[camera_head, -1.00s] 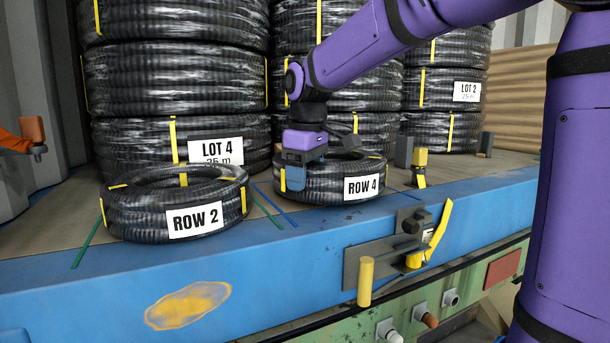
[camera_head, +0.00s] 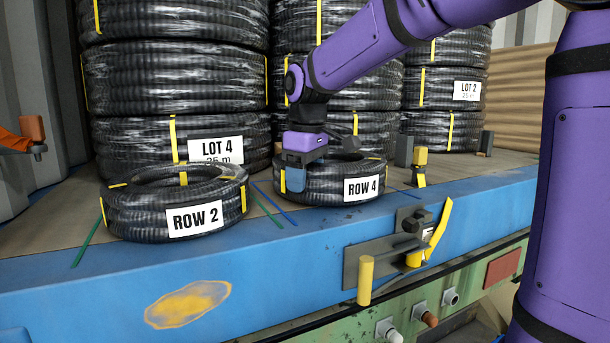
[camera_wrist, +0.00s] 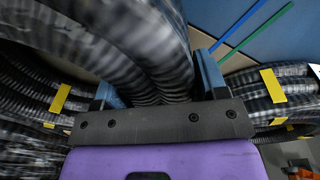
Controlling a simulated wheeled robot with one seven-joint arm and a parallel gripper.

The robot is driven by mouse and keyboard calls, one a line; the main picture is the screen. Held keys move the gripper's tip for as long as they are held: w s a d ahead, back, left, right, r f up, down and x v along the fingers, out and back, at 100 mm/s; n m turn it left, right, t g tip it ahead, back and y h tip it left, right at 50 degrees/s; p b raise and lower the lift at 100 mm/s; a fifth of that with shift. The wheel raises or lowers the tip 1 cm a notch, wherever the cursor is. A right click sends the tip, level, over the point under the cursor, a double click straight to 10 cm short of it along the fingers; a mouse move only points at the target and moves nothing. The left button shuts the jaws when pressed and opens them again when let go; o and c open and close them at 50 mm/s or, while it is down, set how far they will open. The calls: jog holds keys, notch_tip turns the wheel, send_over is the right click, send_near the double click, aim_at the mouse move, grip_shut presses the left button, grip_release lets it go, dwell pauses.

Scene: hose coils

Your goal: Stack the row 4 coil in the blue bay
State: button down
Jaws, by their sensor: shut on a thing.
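The row 4 coil (camera_head: 338,192) is a flat black ribbed coil with yellow ties and a white "ROW 4" label. It appears to rest on the deck, near the front edge, between two blue floor lines (camera_head: 273,206). My gripper (camera_head: 295,180) points down at its left side, with blue fingers over the coil wall. In the wrist view the coil (camera_wrist: 150,45) runs between the two fingers (camera_wrist: 160,90), and my gripper is shut on it. The lower parts of the fingers are partly hidden.
The row 2 coil (camera_head: 148,212) lies to the left between green lines (camera_head: 88,243). Tall coil stacks, labelled LOT 4 (camera_head: 216,150) and LOT 2 (camera_head: 467,91), stand close behind. A grey and yellow latch (camera_head: 420,165) stands right of the row 4 coil, above the blue deck edge (camera_head: 300,245).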

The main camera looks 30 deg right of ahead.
jog(key=shift+f, duration=0.35)
dwell(0.7)
jog(key=shift+c, duration=0.4)
grip_release()
jog(key=shift+f, duration=0.1)
jog(key=shift+s+r, duration=0.15)
jog(key=shift+r, duration=1.65)
jog(key=shift+s+r, duration=0.15)
jog(key=shift+r, duration=1.6)
notch_tip(320, 180, up, 11)
jog(key=s, duration=0.1)
jog(key=shift+f, duration=0.1)
